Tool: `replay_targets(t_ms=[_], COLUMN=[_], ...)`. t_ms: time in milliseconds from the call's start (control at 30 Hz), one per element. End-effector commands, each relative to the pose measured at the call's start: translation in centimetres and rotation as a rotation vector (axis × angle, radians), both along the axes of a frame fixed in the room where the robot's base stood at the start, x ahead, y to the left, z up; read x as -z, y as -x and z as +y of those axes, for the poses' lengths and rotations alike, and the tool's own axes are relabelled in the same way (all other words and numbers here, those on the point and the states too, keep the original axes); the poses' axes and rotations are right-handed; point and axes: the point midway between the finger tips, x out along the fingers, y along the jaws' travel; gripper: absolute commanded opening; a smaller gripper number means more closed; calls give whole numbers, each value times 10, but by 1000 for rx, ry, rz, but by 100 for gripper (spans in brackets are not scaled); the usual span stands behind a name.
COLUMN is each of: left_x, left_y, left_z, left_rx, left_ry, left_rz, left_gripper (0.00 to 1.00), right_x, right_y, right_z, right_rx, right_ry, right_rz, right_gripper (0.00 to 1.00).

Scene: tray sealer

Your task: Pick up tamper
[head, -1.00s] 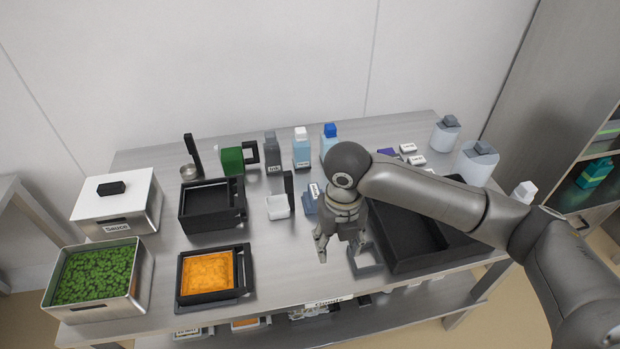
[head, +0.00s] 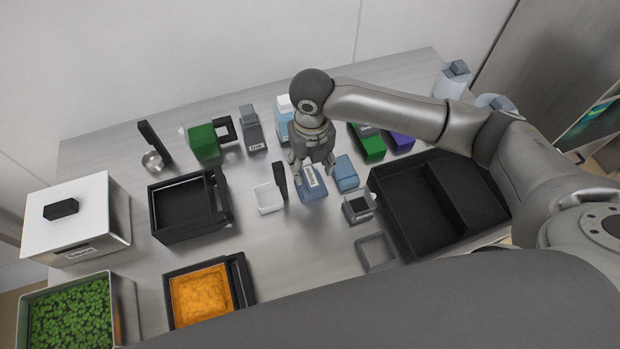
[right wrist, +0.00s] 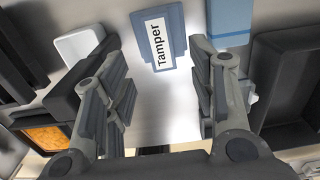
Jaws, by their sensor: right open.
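The tamper (head: 312,190) is a blue block with a white label. In the head view it stands on the metal table just below my right gripper (head: 311,162). In the right wrist view the tamper (right wrist: 172,42) shows its "Tamper" label between and slightly beyond the two spread fingers. My right gripper is open and empty, and I see no contact with the tamper. Part of the tamper is hidden by the gripper in the head view. My left gripper is not in view.
A white scoop-like tray with a black handle (head: 268,196) is close left of the tamper. Another blue block (head: 345,174) is close right. A large black tray (head: 400,222) lies further right. Black frames (head: 161,232) and an orange-filled tray (head: 203,292) are to the left.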

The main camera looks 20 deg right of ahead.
Motion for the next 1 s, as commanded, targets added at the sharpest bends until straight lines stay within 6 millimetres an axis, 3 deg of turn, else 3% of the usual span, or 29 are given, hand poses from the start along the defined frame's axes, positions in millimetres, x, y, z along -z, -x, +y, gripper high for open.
replay_targets(t_ms=[167, 433, 767, 1000], left_x=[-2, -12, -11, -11], left_y=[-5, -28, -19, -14], left_z=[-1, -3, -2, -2], left_rx=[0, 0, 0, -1], left_ry=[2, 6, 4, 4], left_rz=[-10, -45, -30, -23], left_gripper=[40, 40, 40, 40], right_x=[12, 50, 62, 61], right_y=[-1, -5, -6, -6], right_z=[0, -1, -1, -2], right_rx=[1, 0, -1, -1], right_ry=[0, 0, 1, 1], right_rz=[0, 2, -2, -2], right_gripper=[52, 52, 52, 25])
